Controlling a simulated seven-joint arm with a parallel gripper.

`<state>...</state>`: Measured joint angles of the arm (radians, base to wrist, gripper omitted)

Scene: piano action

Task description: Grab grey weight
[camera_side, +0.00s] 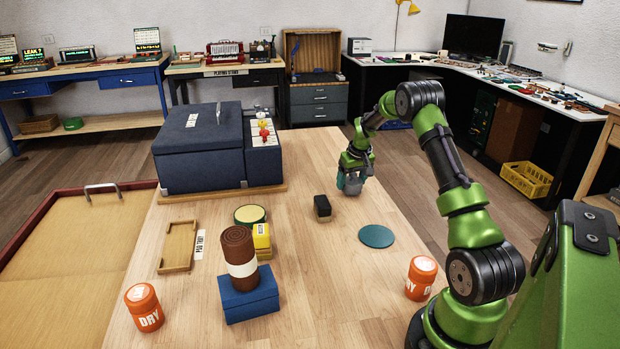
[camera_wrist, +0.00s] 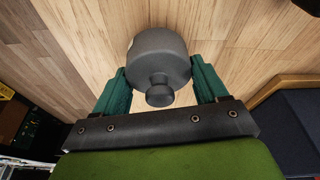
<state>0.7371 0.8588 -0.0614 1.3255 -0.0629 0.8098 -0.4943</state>
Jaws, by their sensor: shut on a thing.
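The grey weight (camera_wrist: 158,58) is a dark grey cylinder with a small knob on its near end. In the wrist view it sits between the two green fingers of my gripper (camera_wrist: 160,85), which are shut on it. In the side view my gripper (camera_side: 351,183) is low over the far right part of the wooden table, right of the blue box. There the weight is mostly hidden by the fingers, and I cannot tell whether it touches the table.
A black block (camera_side: 322,207) and a teal disc (camera_side: 376,236) lie nearer on the table. The dark blue box (camera_side: 200,150) stands left. Orange canisters (camera_side: 421,278), a wooden tray (camera_side: 178,247) and a brown roll on a blue block (camera_side: 250,296) stand in front. Bare table surrounds my gripper.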

